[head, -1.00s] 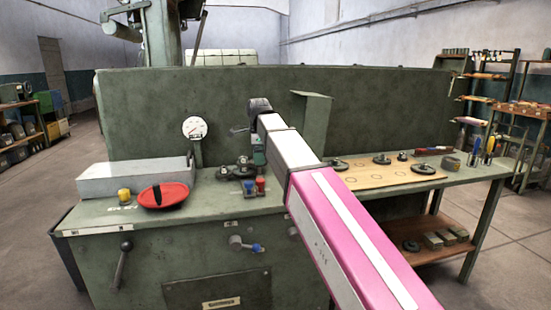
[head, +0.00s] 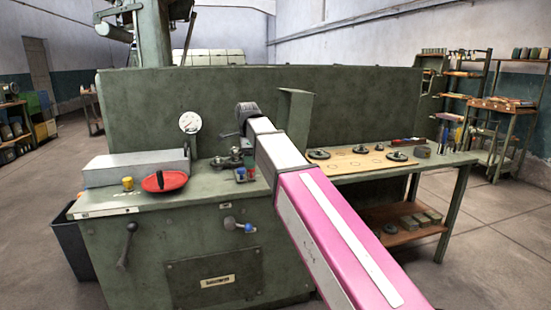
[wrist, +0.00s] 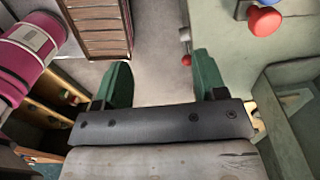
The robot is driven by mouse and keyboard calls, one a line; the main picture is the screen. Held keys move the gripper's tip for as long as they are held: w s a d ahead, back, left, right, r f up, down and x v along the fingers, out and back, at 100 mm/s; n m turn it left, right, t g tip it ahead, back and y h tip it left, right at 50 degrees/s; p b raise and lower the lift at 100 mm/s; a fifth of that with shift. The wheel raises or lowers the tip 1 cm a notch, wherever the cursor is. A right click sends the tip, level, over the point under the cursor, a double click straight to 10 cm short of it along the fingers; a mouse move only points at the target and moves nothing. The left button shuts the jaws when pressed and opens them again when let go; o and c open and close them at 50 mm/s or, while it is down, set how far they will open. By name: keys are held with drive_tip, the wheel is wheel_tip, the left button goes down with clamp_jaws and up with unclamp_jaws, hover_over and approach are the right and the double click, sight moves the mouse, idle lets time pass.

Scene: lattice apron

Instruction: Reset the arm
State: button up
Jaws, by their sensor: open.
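My arm, with a pink and white link, reaches forward over the bench in the head view. In the wrist view my gripper (wrist: 160,85) shows two green fingers held wide apart with nothing between them. Bare grey floor lies below the gap. In the head view the gripper's fingers are hidden behind my arm.
A green machine bench (head: 100,205) stands ahead with a tall back panel (head: 160,115). On it are a red dish (head: 178,181), a yellow knob (head: 127,183) and a dial gauge (head: 189,122). A side table (head: 455,158) holds a board (head: 340,165) with dark discs.

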drive_tip(key=s+d+f+n, duration=0.2)
drive_tip(key=d+f+n, duration=0.2)
drive_tip(key=d+f, duration=0.55)
drive_tip(key=s+d+f+n, duration=0.2)
drive_tip(key=d+f+n, duration=0.3)
drive_tip(key=f, duration=0.8)
drive_tip(key=s+d+f+n, duration=0.6)
drive_tip(key=s+d+f, duration=0.5)
drive_tip(key=d+f, duration=0.3)
wheel_tip(320, 180, down, 2)
drive_tip(key=shift+s+d+n, duration=0.15)
drive_tip(key=shift+s+n, duration=0.2)
drive_tip(key=shift+n, duration=0.05)
